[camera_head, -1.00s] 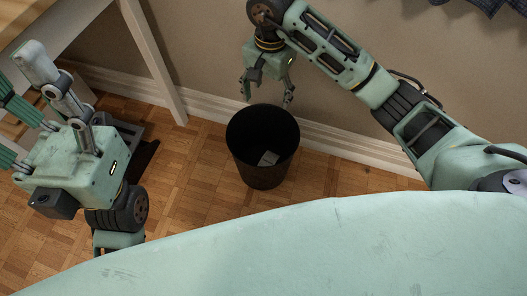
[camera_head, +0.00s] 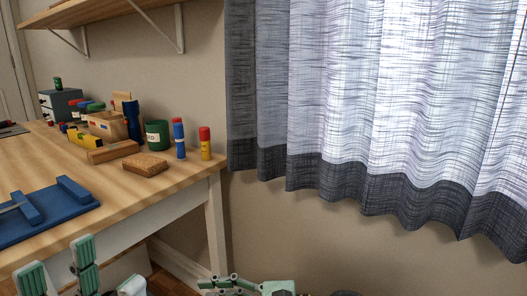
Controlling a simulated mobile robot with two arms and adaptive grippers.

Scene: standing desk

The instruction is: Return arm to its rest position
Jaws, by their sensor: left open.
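My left gripper (camera_head: 60,268) shows at the bottom left, in front of the desk's front edge. Its pale green fingers stand apart, with nothing between them. My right gripper (camera_head: 230,284) shows at the bottom centre, low by the wall and right of the desk leg. It is partly cut off by the frame edge, and I cannot tell how its fingers stand. Most of both arms is out of view.
The wooden desk (camera_head: 120,207) fills the left. It bears a blue tray (camera_head: 45,222), a brown block (camera_head: 145,164), a green can (camera_head: 157,135), a wooden box (camera_head: 104,126) and two coloured cylinders (camera_head: 179,138). A shelf (camera_head: 80,14) hangs above. A grey curtain (camera_head: 370,110) covers the right.

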